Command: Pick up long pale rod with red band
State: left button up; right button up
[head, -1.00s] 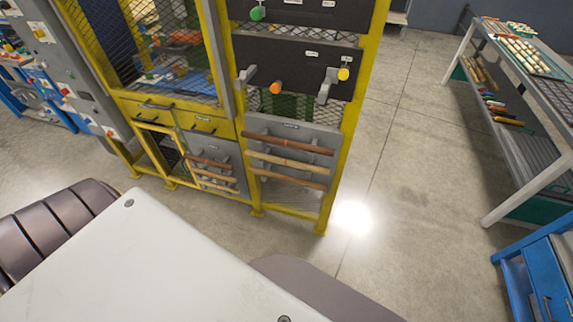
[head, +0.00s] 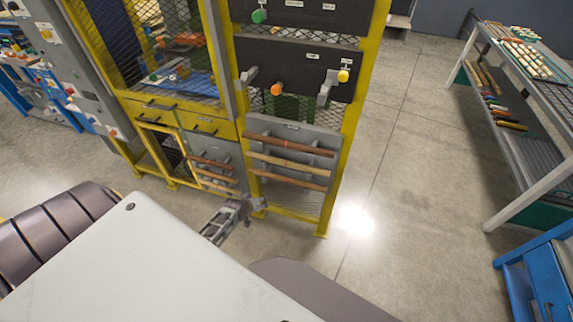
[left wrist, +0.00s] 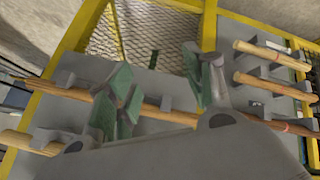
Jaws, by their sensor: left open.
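Three long rods lie across holders on the rack's right lower panel in the head view. The middle one is a long pale rod (head: 287,164); I cannot make out a red band on it. Above it is a reddish-brown rod (head: 300,146) with a small red mark, and below it a brown rod (head: 290,180). My left gripper (head: 257,204) is open and empty, low in front of the rack. In the left wrist view its spread fingers (left wrist: 160,88) are before a brown rod (left wrist: 155,111); a pale rod (left wrist: 30,143) is partly hidden. My right gripper is out of view.
A yellow frame (head: 352,130) borders the rack. Shorter rods (head: 212,172) hang on the panel to the left. Orange (head: 277,89) and yellow (head: 343,75) knobs stick out above. A table with rods (head: 553,80) stands at right; the floor between is clear.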

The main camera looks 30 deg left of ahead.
pick_arm(q)
jog(key=w+r+n+h, duration=0.1)
jog(key=w+r+n, duration=0.1)
jog(key=r, duration=0.5)
jog(key=w+d+r+n+t, duration=0.1)
jog(key=w+r+n, duration=0.1)
jog(key=r+n, duration=0.3)
jog(key=w+r+n+h, duration=0.1)
jog(key=w+r+n, duration=0.1)
jog(key=r, duration=0.8)
jog(key=shift+w+d+r+n+t+h, duration=0.3)
jog(key=shift+w+d+n+t, duration=0.1)
jog(key=shift+n, duration=0.5)
jog(key=shift+f, duration=0.1)
send_near(285, 163)
jog(key=shift+x, duration=2.25)
jog(key=shift+d+f, duration=0.1)
jog(key=shift+f, duration=0.05)
jog(key=shift+b+x, duration=0.4)
jog(key=shift+x, duration=2.1)
grip_shut()
